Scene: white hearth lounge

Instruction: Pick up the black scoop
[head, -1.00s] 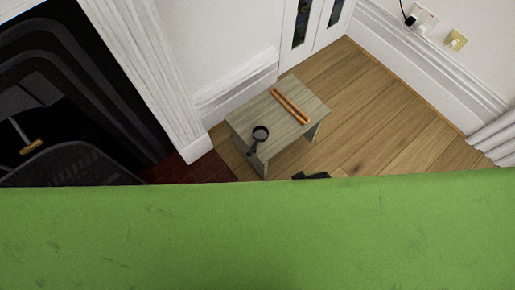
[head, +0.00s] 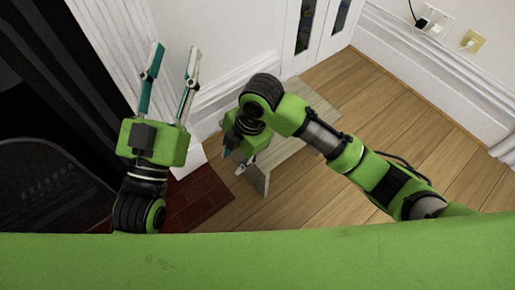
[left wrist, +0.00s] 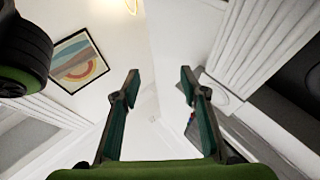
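The black scoop is not visible now; my right arm and gripper cover the part of the small wooden table (head: 315,108) where it lay earlier. My right gripper (head: 234,160) reaches down over the table's near left end, its two fingertips showing apart. Whether anything is between them is hidden. My left gripper (head: 173,52) is raised at the left of the head view, open and empty, with its fingers pointing up in the picture.
A dark fireplace (head: 40,120) with a mesh screen (head: 50,185) is at the left, beside its white surround (head: 110,55). A white wall and doors (head: 320,30) stand behind the table. Wooden floor (head: 400,110) is clear to the right. Wall sockets (head: 473,41) are at upper right.

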